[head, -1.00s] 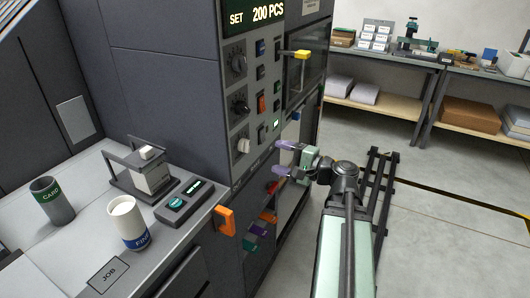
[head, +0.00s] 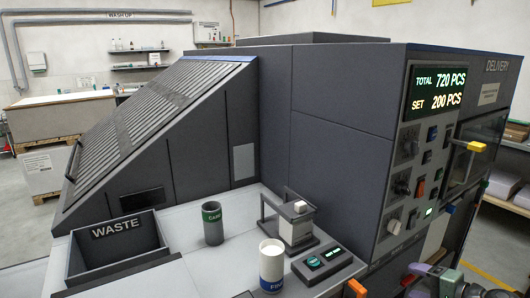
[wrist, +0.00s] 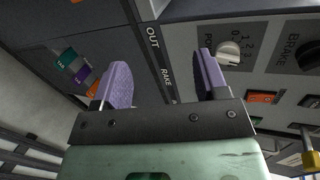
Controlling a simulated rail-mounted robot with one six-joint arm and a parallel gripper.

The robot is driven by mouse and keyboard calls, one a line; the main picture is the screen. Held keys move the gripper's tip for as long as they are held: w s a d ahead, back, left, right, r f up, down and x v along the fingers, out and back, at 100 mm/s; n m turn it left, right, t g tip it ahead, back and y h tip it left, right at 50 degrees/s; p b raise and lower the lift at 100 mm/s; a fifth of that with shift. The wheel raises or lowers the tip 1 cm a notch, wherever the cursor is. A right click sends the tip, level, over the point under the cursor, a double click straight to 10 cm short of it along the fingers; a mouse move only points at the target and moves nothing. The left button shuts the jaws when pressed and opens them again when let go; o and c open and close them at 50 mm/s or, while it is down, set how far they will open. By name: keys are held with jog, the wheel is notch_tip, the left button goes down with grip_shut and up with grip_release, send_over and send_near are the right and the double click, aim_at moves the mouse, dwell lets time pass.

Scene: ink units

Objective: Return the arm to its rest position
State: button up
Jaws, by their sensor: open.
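My gripper (wrist: 163,85) is in the wrist view, its two purple-padded fingers apart with nothing between them. It is close to the press's control panel (wrist: 265,60), below and left of a white knob (wrist: 229,52). The panel's "OUT" and "RAKE" lettering shows behind the gap between the fingers; I cannot tell whether a finger touches it. In the head view the gripper (head: 422,280) is at the lower right edge, partly cut off, in front of the press below the panel (head: 415,165).
The display (head: 436,90) reads total 720, set 200. A waste bin (head: 112,245), a green-banded cup (head: 212,223), a white cup (head: 271,265), a stamp-like device (head: 297,222) and a small lit box (head: 321,262) stand on the grey ledge. An orange handle (head: 357,288) projects from its front.

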jog(key=s+a+f+n+g+h+p, duration=0.2)
jog(key=a+f+n+g+p, duration=0.1)
jog(key=a+f+n+g, duration=0.3)
jog(key=a+r+n+g+h+p, duration=0.2)
jog(key=a+n+g+h+p, duration=0.2)
jog(key=a, duration=1.1)
jog(key=shift+a+r+n+g+h+p, duration=0.15)
jog(key=shift+r+n+g+h+p, duration=0.15)
jog(key=shift+n+g+h, duration=0.8)
